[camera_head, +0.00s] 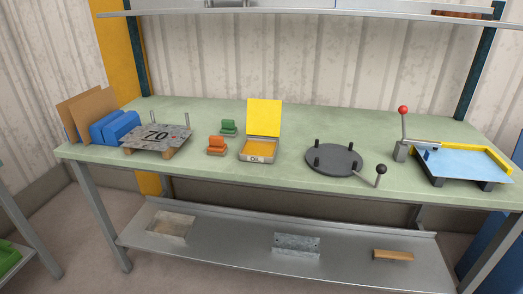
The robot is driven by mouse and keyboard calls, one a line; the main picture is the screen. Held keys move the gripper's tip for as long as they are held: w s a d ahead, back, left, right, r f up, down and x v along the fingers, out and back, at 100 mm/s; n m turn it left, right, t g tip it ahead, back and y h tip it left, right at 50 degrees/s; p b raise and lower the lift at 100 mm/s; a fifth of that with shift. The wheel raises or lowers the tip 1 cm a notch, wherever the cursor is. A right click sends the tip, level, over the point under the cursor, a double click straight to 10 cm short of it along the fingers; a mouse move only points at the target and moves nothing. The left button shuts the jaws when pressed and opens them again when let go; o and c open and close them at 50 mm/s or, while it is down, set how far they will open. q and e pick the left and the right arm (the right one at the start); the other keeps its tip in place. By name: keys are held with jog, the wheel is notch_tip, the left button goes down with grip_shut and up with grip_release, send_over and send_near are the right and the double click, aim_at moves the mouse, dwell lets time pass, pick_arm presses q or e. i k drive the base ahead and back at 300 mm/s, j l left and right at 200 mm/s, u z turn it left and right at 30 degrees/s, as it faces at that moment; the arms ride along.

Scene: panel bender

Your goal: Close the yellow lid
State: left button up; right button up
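The yellow lid (264,117) stands open and upright, tilted slightly back, at the rear edge of a small metal box marked "OIL" (257,157). The inside of the box looks yellow-orange. The box sits on the green top of the workbench, near the middle. Neither of my grippers shows in the head view.
On the green workbench (295,180), orange (217,147) and green (228,127) small blocks stand left of the box. A dark round plate with pegs and a crank (334,160) is to the right. A red-knobbed lever (403,111) stands beside a blue panel (460,162). A shelf (320,10) hangs above.

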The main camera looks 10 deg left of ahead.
aim_at(264, 117)
jog(key=i+j+z, duration=0.15)
jog(key=j, duration=0.25)
jog(key=i+j+z, duration=0.1)
jog(key=j, duration=0.25)
jog(key=i+j+z, duration=0.15)
jog(key=j, duration=0.25)
jog(key=j+z, duration=0.15)
jog(key=j, duration=0.25)
